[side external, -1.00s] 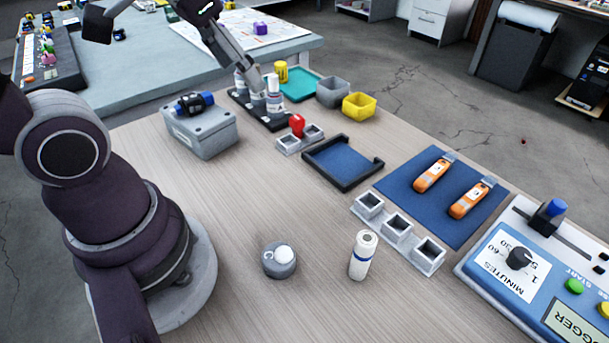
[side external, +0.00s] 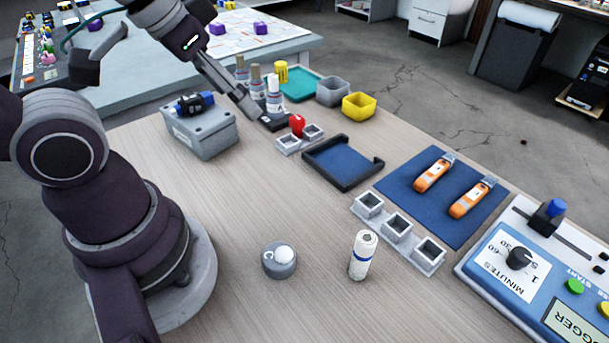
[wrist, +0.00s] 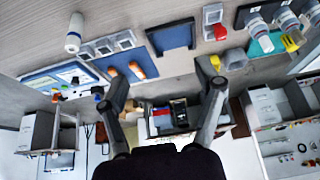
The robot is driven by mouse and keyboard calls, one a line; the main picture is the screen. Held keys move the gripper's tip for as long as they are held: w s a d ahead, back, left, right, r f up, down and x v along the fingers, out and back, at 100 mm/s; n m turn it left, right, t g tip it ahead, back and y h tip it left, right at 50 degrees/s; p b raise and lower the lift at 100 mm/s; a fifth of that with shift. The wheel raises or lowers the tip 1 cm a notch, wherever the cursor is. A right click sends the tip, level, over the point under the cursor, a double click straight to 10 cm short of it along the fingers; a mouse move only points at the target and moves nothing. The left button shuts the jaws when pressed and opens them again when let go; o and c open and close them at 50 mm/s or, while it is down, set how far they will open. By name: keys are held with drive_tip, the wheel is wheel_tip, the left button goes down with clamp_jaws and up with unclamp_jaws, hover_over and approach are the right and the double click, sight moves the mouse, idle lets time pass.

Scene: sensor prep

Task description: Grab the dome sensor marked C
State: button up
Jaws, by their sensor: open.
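The dome sensor (side external: 279,260) is a round grey puck with a white dome on top and a letter C on its upper face. It sits on the wooden table in the side view, near my arm's base. It does not show in the wrist view. My gripper (side external: 250,110) is far behind it, beside the dark vial rack at the back of the table. The wrist view shows my gripper (wrist: 163,70) with its two fingers wide apart and nothing between them.
A white cylinder (side external: 362,255) stands right of the sensor. Beyond are a grey socket block (side external: 397,231), a black-rimmed tray (side external: 343,163), a red item (side external: 297,124) in another block, and a grey box (side external: 201,130). The table around the sensor is largely clear.

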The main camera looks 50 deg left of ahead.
drive_tip(key=shift+o, duration=1.2)
drive_tip(key=shift+f, duration=0.1)
drive_tip(key=m+g, duration=0.5)
drive_tip(key=m, duration=0.4)
hover_over(279, 250)
drive_tip(key=f, duration=0.9)
drive_tip(key=shift+w+a+f, duration=0.15)
drive_tip(key=shift+w+f, duration=0.05)
drive_tip(key=shift+f, duration=0.05)
drive_tip(key=shift+m+g, duration=0.3)
drive_tip(key=shift+m, duration=0.1)
drive_tip(key=f, duration=0.5)
drive_tip(key=shift+s+d+f, duration=0.15)
drive_tip(key=shift+s+d, duration=0.1)
drive_tip(key=shift+s, duration=0.05)
wheel_tip(279, 250, down, 6)
drive_tip(key=shift+a, duration=0.1)
drive_tip(key=c, duration=1.2)
drive_tip(key=shift+c, duration=0.3)
